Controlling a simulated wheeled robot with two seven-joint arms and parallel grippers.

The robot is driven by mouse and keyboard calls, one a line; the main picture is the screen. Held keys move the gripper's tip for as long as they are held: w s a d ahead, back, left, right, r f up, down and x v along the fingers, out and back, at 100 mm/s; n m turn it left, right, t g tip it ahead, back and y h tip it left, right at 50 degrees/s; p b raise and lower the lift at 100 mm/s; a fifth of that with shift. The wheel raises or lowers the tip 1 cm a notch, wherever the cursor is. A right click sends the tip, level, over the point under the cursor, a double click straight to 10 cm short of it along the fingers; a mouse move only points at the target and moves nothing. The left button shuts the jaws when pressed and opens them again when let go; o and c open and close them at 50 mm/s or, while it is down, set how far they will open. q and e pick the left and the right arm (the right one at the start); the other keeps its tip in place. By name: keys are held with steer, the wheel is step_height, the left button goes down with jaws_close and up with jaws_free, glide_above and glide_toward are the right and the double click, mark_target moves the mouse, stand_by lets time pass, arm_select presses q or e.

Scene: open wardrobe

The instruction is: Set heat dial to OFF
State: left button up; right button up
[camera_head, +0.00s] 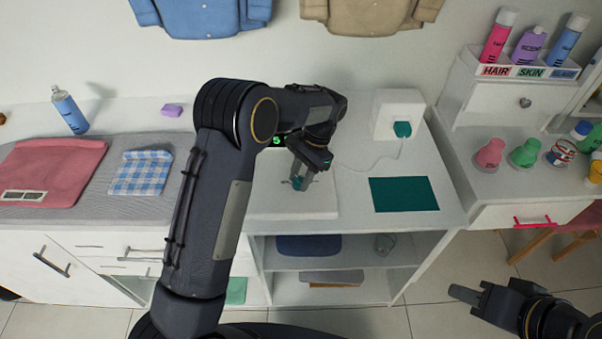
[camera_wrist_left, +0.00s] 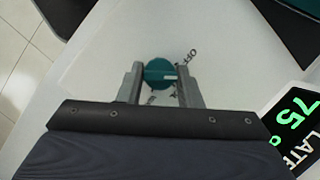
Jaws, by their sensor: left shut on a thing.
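The teal heat dial (camera_wrist_left: 160,72) sits on a white panel, between the two fingers of my left gripper (camera_wrist_left: 160,86) in the left wrist view. The fingers are shut on its sides. A pale pointer mark on the dial faces right in that view, a little below the printed OFF label (camera_wrist_left: 187,57). In the head view my left gripper (camera_head: 299,181) reaches down onto the white unit (camera_head: 290,208), and the dial is mostly hidden by the fingers. My right gripper (camera_head: 466,293) is at the lower right, away from the counter; its opening is unclear.
A green display (camera_wrist_left: 293,118) reads 75 beside the dial. A white box with a teal plug (camera_head: 403,129) and cord stands behind, and a dark green mat (camera_head: 403,194) lies to the right. Folded cloths (camera_head: 142,172) and a blue bottle (camera_head: 69,110) are at the left.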

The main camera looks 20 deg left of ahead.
arm_select(q)
steer(key=n+h, duration=0.1)
steer(key=n, duration=0.2)
steer(key=n+h, duration=0.1)
steer(key=n, duration=0.1)
steer(key=shift+a+n+g+p, duration=0.15)
steer(key=shift+n+g+p, duration=0.15)
steer(key=shift+n+p, duration=0.1)
stand_by(0.4)
steer(key=o, duration=1)
steer(key=shift+c, duration=0.2)
steer(key=v, duration=0.6)
steer(key=shift+w+a+r+b, duration=0.1)
steer(key=shift+w+r+b, duration=0.15)
steer(key=shift+r+b, duration=0.05)
steer(key=shift+w+r, duration=0.15)
steer(key=shift+r, duration=0.4)
